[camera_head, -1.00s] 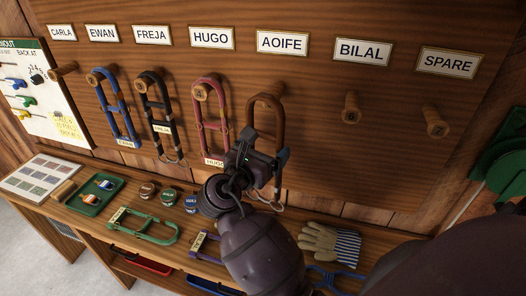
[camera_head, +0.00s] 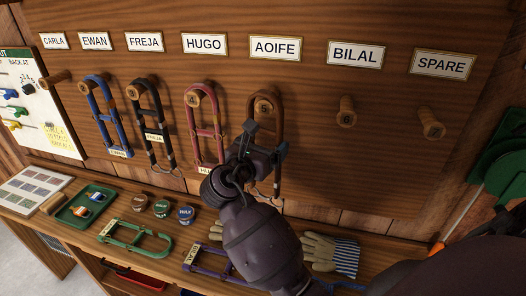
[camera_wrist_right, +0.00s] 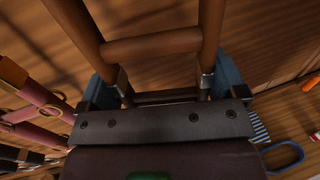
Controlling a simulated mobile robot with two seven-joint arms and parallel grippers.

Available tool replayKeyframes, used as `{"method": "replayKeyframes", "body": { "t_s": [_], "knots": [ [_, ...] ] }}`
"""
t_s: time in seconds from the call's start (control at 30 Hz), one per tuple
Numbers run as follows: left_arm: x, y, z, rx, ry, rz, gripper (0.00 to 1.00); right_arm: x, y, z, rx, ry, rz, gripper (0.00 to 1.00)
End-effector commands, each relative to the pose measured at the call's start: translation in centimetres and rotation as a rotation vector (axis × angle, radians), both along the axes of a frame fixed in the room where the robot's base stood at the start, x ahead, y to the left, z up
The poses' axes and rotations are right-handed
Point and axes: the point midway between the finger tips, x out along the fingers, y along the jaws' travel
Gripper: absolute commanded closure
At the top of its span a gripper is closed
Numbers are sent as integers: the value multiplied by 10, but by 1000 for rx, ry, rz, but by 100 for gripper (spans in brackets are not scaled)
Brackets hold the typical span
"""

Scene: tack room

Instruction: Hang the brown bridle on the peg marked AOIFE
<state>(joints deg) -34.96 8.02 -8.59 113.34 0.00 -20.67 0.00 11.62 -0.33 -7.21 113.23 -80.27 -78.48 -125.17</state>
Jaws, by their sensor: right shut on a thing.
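The brown bridle (camera_head: 280,122) is upright against the board below the AOIFE label (camera_head: 275,48). The end of the AOIFE peg (camera_head: 264,107), marked 5, shows inside the bridle's top loop. I cannot tell whether the loop's weight rests on the peg. My right gripper (camera_head: 262,146) is shut on the lower part of the bridle, hiding some of it. In the right wrist view, the bridle's two straps and crossbar (camera_wrist_right: 150,45) rise from between the blue-padded fingers (camera_wrist_right: 160,92). My left gripper is not in view.
A red bridle (camera_head: 204,130) hangs close on the left at HUGO; black (camera_head: 155,134) and blue (camera_head: 106,115) ones hang further left. The BILAL (camera_head: 346,112) and SPARE (camera_head: 431,124) pegs are empty. A shelf below holds a green bridle (camera_head: 135,238), tins and gloves (camera_head: 330,254).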

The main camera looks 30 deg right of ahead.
Motion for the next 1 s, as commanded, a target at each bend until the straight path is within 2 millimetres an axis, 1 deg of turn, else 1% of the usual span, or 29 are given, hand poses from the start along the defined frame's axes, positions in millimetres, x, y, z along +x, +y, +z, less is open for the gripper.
{"method": "replayKeyframes", "body": {
  "t_s": [0.03,0.47,0.53,0.8,1.0],
  "knots": [
    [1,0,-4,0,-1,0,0,2,-2,-1,-2,-3,0,83],
    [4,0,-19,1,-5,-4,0,14,-17,-2,-3,-3,0,83],
    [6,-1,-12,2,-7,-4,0,16,-19,0,-2,-1,-1,83],
    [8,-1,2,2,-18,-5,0,21,-25,-5,-2,0,0,83],
    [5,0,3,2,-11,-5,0,22,-26,-8,-1,-2,0,83]
  ]
}}
